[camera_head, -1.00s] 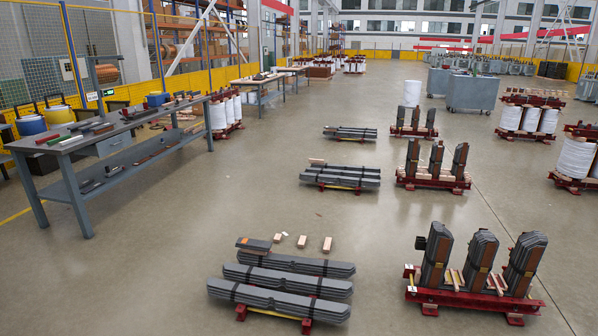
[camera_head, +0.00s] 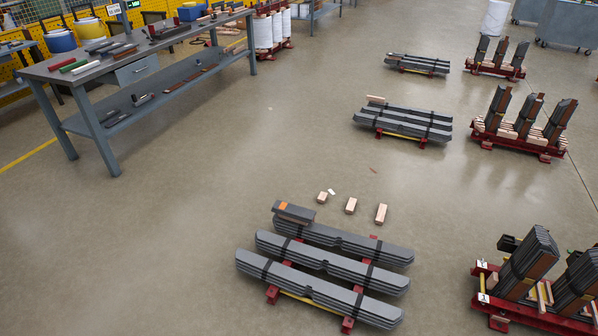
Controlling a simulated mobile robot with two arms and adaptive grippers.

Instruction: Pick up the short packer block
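Several small pale wooden blocks lie on the floor just behind the nearest stack of grey steel laminations (camera_head: 325,262). A tiny light block (camera_head: 332,192) lies beside a larger wooden block (camera_head: 322,198). Another wooden block (camera_head: 351,205) is to their right, and one more block (camera_head: 381,213) lies farthest right. The tiny one looks shortest, but I cannot tell for sure which is the short packer block. Neither of my grippers is in view.
A grey workbench (camera_head: 130,66) with tools stands at upper left. A red-framed core stand (camera_head: 535,305) is at lower right. More lamination stacks (camera_head: 405,122) and a core stand (camera_head: 522,140) are farther back. Open floor lies left of the nearest stack.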

